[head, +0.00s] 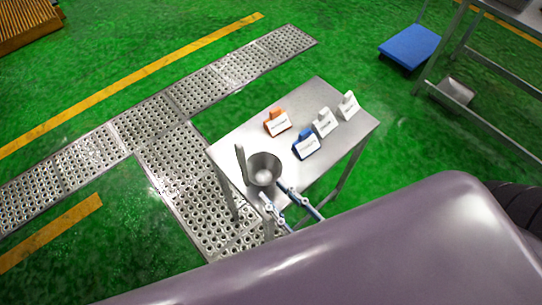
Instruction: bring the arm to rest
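My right gripper (273,190) shows at the front edge of a small steel table (228,146). Its two slim blue-grey fingers stand apart, with nothing visible between them. Their tips are close to the near side of a round metal cup (264,168), which has an upright flat handle at its left. I cannot tell whether the fingers touch the cup. The rest of this arm is hidden behind the large purple-grey shape in front. My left gripper is not in view.
An orange sign (277,123), a blue sign (306,145) and two white signs (325,122) (347,106) stand on the table. A blue platform (410,46) and a steel rack (483,62) are at the upper right. Green floor around the table is mostly clear.

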